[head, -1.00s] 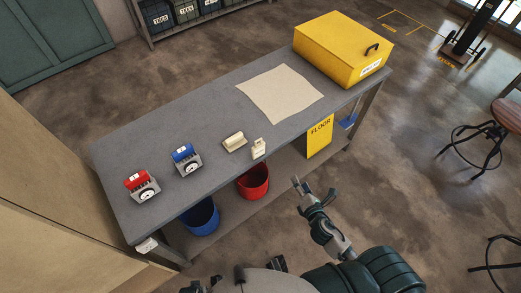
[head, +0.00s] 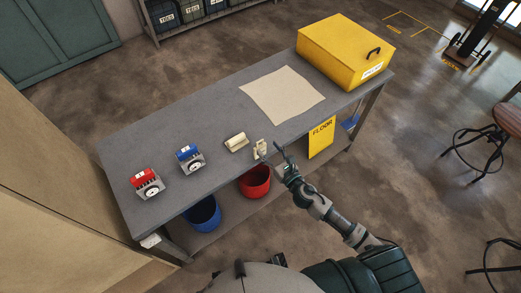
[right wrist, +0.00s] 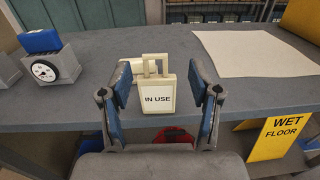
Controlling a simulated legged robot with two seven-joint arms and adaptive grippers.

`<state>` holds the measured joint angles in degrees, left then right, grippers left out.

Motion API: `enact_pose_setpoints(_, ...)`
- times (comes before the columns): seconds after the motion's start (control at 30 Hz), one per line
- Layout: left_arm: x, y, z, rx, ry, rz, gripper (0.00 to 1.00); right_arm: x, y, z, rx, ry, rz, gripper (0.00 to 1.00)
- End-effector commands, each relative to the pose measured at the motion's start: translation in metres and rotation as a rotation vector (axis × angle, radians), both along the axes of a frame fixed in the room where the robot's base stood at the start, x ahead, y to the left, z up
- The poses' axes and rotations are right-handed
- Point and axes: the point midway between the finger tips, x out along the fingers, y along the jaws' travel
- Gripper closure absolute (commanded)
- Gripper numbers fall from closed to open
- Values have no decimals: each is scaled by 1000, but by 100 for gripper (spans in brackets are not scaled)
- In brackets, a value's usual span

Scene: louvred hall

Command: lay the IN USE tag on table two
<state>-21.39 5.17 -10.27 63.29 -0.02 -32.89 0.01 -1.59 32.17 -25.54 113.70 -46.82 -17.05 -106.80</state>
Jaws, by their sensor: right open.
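The cream IN USE tag (head: 261,150) stands upright near the front edge of the grey table (head: 215,105). In the right wrist view the IN USE tag (right wrist: 158,97) faces me, with its lettering readable and a loop on top. My right gripper (head: 277,156) is open at the table's front edge, just right of the tag in the head view. In the right wrist view the open fingers of my right gripper (right wrist: 158,78) flank the tag, with gaps on both sides. My left gripper is not in view. No table number is readable.
A cream block (head: 236,142) lies behind the tag. Blue (head: 189,158) and red (head: 147,183) dial devices stand left. A beige cloth (head: 283,94) and yellow box (head: 346,51) lie right. A yellow FLOOR sign (head: 321,138) and red bucket (head: 255,181) are below the tabletop.

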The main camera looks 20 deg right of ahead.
Motion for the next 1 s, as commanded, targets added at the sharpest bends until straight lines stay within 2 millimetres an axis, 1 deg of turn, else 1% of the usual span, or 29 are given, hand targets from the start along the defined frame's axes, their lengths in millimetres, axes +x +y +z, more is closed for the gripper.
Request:
enact_pose_setpoints(0.13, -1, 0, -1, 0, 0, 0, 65, 11, 5, -1, 4, 0, 0, 38)
enact_pose_setpoints(0.3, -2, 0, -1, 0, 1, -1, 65, 37, 16, -3, 2, 0, -1, 38)
enact_pose_setpoints(0.4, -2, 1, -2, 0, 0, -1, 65, 47, 20, -3, 2, 1, 1, 38)
enact_pose_setpoints(0.5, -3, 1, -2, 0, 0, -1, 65, 51, 20, -4, 2, 2, 1, 38)
enact_pose_setpoints(0.67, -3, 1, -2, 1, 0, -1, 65, 51, 20, -4, 2, 2, 1, 38)
enact_pose_setpoints(0.7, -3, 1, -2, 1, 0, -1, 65, 51, 20, -4, 2, 2, 1, 40)
enact_pose_setpoints(0.73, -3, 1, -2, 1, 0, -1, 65, 51, 20, -4, 2, 2, 1, 48)
enact_pose_setpoints(0.77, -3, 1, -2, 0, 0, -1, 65, 51, 20, -4, 2, 2, 0, 55)
enact_pose_setpoints(0.8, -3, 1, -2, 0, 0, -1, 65, 51, 20, -4, 2, 2, 0, 65)
enact_pose_setpoints(0.87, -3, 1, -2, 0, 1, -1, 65, 51, 20, -4, 2, 2, 0, 80)
enact_pose_setpoints(0.9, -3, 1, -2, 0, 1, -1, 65, 51, 20, -4, 2, 2, 0, 90)
enact_pose_setpoints(0.97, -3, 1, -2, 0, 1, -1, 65, 51, 20, -4, 2, 2, 0, 92)
enact_pose_setpoints(1.0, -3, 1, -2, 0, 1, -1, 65, 51, 20, -4, 2, 2, 0, 96)
